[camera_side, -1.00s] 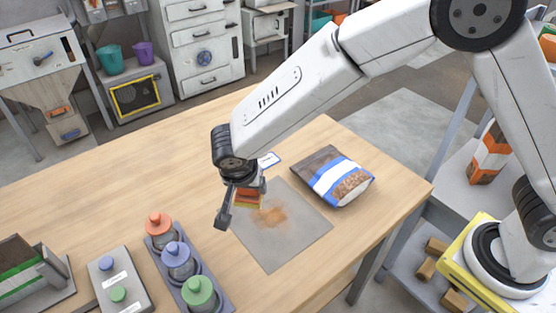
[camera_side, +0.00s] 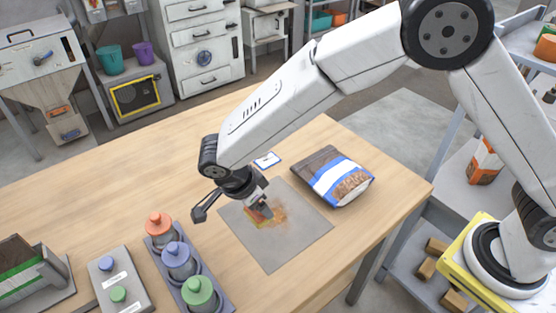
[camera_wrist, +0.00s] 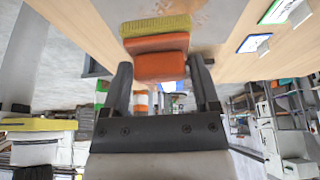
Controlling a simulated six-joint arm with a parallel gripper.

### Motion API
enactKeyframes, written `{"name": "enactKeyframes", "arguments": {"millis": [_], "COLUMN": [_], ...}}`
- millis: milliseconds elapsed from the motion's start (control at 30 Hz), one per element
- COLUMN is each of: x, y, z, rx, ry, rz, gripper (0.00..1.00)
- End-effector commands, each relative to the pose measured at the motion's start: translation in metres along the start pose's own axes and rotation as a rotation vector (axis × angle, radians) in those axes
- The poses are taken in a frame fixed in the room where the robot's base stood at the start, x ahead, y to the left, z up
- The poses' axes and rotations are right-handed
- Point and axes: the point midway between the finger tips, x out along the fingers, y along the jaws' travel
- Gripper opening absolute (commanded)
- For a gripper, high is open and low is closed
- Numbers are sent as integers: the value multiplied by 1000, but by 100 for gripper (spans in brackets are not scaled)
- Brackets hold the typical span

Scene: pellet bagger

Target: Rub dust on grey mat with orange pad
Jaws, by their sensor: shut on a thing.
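The grey mat (camera_side: 292,238) lies flat on the wooden table. A patch of orange-brown dust (camera_side: 277,212) is spread on its upper left part. My gripper (camera_side: 262,206) is tilted low over the mat's left part and shut on the orange pad (camera_wrist: 160,58). In the wrist view the pad sits between the two fingers, with a yellow layer (camera_wrist: 156,25) on its far side facing the mat. In the side view the pad is at the left edge of the dust and partly hidden by my gripper; I cannot tell for sure whether it touches the mat.
Several capped bottles stand in a rack (camera_side: 219,292) at front left, beside a grey button box (camera_side: 119,286). The table's back left is clear.

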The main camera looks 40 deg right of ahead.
Motion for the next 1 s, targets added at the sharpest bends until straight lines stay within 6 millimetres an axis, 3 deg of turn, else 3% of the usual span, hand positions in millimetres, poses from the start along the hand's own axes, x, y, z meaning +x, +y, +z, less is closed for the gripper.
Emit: {"name": "enactKeyframes", "arguments": {"millis": [867, 900, 1000], "x": [75, 76, 80], "y": [0, -1, -1], "z": [30, 25, 17], "rx": [-3, -1, 0], "ry": [2, 1, 0], "rz": [1, -1, -1], "gripper": [31, 24, 23]}}
